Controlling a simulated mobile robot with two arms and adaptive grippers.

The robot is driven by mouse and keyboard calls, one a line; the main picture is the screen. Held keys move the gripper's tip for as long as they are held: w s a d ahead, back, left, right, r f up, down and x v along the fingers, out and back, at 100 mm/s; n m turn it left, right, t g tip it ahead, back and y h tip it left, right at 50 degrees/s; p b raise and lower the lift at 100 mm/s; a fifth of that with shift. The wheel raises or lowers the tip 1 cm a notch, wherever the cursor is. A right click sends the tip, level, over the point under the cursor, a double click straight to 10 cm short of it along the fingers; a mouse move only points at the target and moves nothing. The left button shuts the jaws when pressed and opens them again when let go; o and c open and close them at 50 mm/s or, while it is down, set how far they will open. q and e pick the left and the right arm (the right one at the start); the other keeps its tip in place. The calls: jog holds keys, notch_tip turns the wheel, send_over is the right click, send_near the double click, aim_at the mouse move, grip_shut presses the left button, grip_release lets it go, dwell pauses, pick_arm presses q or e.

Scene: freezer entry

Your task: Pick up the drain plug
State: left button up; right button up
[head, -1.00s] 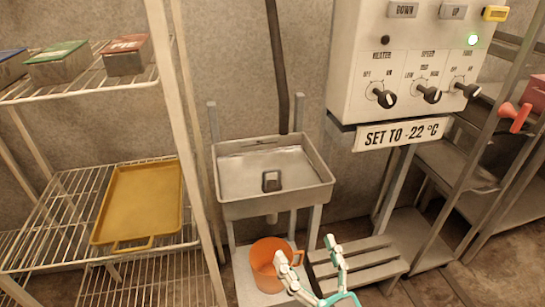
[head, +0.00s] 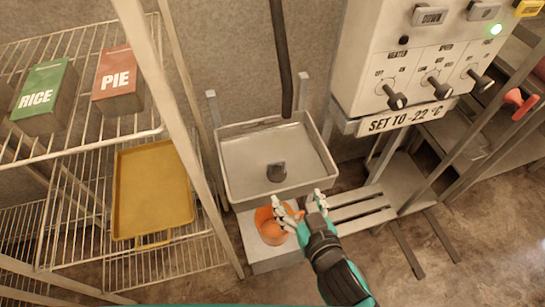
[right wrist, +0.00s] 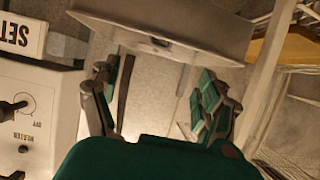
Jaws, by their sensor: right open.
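The drain plug (head: 277,172) appears as a small dark grey block with a raised loop, sitting on the floor of the metal sink (head: 235,168) in the head view. My right gripper (head: 301,207) is open and empty. In the head view it appears just below the sink's front edge, to the right of the plug and apart from it, overlapping the orange jug (head: 271,232). In the right wrist view the open fingers (right wrist: 158,95) frame bare wall, with the sink (right wrist: 210,28) above them; I cannot make out the plug there. My left gripper is out of view.
A dark hose (head: 281,60) hangs over the sink's back edge. A control box (head: 410,60) with knobs stands to the right, above a slatted bench (head: 355,211). A wire rack with a yellow tray (head: 152,192) and boxes stands at left; its post is close to the sink.

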jog(key=p+x, duration=0.1)
jog(key=x, duration=0.8)
jog(key=shift+w, duration=0.2)
jog(key=shift+w+a+f, duration=0.25)
jog(key=shift+w, duration=0.35)
send_over(278, 177)
notch_tip(278, 177, down, 2)
jog(key=shift+f, duration=0.1)
grip_shut()
